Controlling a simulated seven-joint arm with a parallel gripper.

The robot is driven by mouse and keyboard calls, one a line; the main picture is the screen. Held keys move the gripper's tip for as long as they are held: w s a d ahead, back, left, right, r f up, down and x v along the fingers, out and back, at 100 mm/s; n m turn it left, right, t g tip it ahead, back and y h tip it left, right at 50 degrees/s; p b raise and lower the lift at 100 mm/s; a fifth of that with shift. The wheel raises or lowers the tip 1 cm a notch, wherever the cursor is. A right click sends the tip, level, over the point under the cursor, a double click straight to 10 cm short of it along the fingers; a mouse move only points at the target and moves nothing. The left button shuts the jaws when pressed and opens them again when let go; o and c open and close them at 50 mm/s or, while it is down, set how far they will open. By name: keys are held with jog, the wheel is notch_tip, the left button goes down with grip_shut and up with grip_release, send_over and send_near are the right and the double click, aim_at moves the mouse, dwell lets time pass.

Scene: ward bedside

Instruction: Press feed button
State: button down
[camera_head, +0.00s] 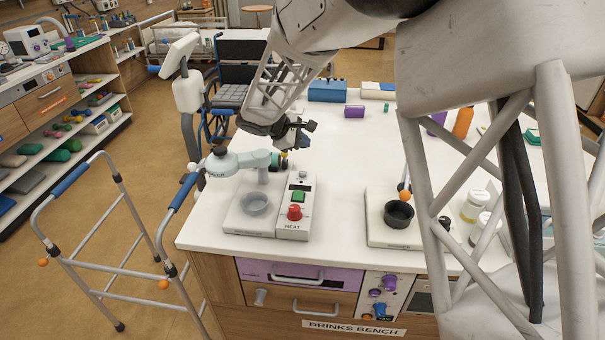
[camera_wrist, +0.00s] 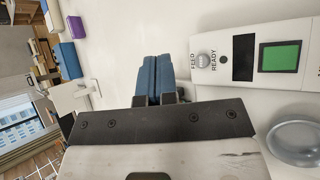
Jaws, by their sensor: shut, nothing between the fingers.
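The feed button (camera_wrist: 205,60) is a small round silver button on a white control panel (camera_wrist: 283,25). In the wrist view it sits beside the words FEED and READY, next to a dark display. My gripper (camera_wrist: 158,62) has its blue fingers shut together with nothing between them. The fingertips appear just left of the button and the panel in the wrist view; I cannot tell their height above it.
The panel also has a green square (camera_head: 299,196) and a red knob (camera_head: 295,212) marked HEAT. A black cup (camera_head: 398,214) stands right. The bench middle is clear.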

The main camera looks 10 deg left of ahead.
aim_at(303, 174)
jog(key=shift+f, duration=3.85)
jog(key=shift+f, duration=0.85)
jog(key=shift+r, duration=0.15)
dwell(0.5)
jog(key=shift+r, duration=0.75)
jog(key=shift+r, duration=0.15)
jog(key=shift+r, duration=2.3)
